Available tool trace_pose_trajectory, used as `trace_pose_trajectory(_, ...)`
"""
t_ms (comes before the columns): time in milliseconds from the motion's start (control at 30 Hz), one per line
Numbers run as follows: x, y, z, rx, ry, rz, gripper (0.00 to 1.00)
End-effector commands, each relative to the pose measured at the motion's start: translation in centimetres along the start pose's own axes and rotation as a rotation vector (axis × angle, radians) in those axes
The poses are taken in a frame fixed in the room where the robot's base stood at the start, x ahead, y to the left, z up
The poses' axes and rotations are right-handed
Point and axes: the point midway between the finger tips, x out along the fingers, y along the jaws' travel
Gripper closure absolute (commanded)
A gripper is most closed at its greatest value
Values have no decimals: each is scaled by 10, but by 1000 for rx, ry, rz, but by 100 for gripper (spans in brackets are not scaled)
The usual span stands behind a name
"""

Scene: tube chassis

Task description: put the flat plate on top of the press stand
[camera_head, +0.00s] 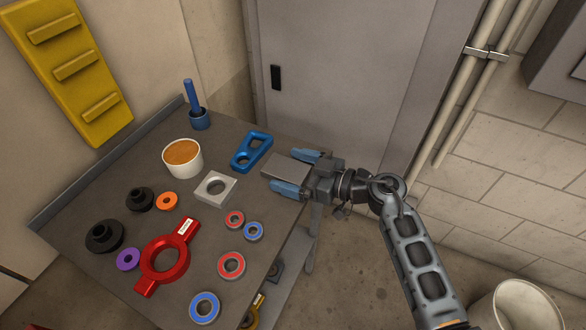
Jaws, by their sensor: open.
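A flat grey plate (288,170) lies at the right edge of the grey table, near the blue slotted part. My gripper (285,169) reaches in from the right, with its two blue fingers open on either side of the plate. I cannot tell whether the fingers touch it. The plate's right end is close to the gripper's palm. A silver square block with a round hole (228,196) stands on the table to the left of the plate; it looks like the press stand, but I cannot be sure. Its top is bare.
The table (205,240) also holds a blue slotted part (244,158), a white tub (183,168), a red ring tool (145,250), black knobs and several bearings. A grey cabinet (350,70) stands behind. A white bin (515,312) is at lower right.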

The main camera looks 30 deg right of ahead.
Motion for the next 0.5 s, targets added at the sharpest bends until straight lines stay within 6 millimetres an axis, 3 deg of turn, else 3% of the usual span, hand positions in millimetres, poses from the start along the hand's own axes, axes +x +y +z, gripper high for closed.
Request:
trace_pose_trajectory(233, -10, 0, -2, 1, 0, 1, 1)
trace_pose_trajectory(500, -63, 0, -2, 0, -1, 2, 1)
